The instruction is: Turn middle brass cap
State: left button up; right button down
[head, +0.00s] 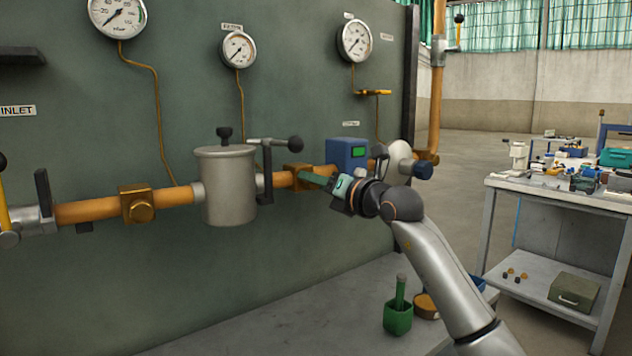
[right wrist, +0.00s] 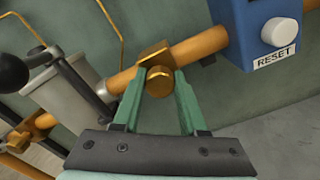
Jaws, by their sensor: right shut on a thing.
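The middle brass cap (right wrist: 158,81) sits on the front of a brass block on the orange pipe. In the right wrist view it lies between the tips of the two green fingers of my right gripper (right wrist: 160,84), which is shut on it. In the head view my right gripper (head: 312,178) reaches the pipe from the right; the brass block (head: 298,168) shows there, with its cap largely hidden behind the fingers. My left gripper is not in view.
A grey canister (head: 225,186) with a black-knobbed lever stands left of the cap, and a blue RESET box (head: 347,153) is to the right. Another brass cap (head: 143,211) is further left. A green cup (head: 398,318) stands on the ledge below. A workbench (head: 560,190) is at right.

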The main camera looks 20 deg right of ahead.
jog(key=shift+m+p, duration=0.45)
jog(key=shift+m, duration=0.55)
jog(key=m+p, duration=0.2)
jog(key=shift+r+m, duration=0.15)
jog(key=shift+m, duration=0.25)
jog(key=m+p, duration=0.4)
jog(key=p, duration=0.2)
jog(key=shift+r+p, duration=0.15)
jog(key=shift+p, duration=0.15)
jog(key=m+p, duration=0.3)
jog(key=p, duration=0.3)
jog(key=shift+m, duration=0.4)
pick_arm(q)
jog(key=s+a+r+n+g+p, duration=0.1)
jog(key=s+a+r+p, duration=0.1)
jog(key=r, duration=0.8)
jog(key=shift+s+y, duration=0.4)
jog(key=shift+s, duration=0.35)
pick_arm(e)
jog(key=shift+f+m, duration=0.4)
jog(key=shift+m, duration=0.1)
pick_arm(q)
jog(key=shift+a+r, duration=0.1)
pick_arm(e)
jog(key=shift+c, duration=2.2)
grip_release()
